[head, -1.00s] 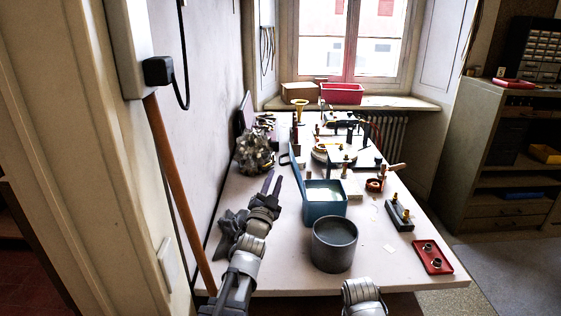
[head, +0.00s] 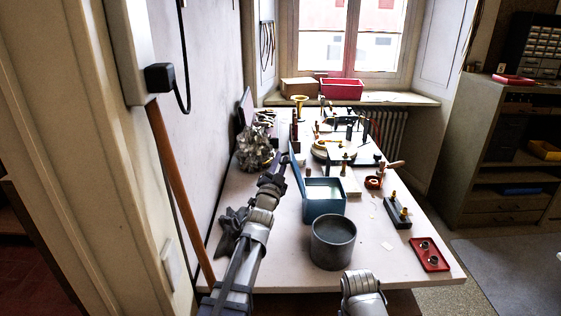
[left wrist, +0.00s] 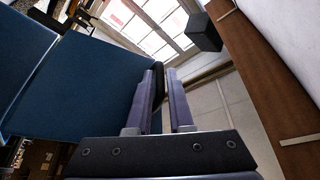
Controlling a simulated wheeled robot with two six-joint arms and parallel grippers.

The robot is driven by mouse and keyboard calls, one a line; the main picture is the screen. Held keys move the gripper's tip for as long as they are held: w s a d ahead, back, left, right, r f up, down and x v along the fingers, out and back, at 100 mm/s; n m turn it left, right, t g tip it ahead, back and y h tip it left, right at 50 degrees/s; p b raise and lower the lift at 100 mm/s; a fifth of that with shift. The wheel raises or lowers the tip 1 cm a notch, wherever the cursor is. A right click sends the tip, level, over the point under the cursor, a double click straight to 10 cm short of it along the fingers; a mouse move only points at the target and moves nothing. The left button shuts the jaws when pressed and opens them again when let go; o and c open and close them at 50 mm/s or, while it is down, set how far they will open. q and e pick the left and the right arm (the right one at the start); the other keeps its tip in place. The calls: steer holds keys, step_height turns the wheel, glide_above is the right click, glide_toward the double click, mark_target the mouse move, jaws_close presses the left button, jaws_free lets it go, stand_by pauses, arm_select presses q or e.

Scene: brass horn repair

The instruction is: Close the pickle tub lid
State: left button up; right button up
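The pickle tub (head: 324,207) is a blue square box on the bench with pale greenish contents. Its blue lid (head: 296,168) stands open, upright along the tub's left side. My left gripper (head: 275,168) is just left of the lid, at about its height.
A grey round pot (head: 333,243) stands in front of the tub. A crystal-like lump (head: 256,148) sits behind my left gripper near the wall. A black block with brass pegs (head: 398,213) and a red plate (head: 430,254) lie to the right.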

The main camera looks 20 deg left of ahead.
arm_select(q)
jaws_close()
stand_by(1.2)
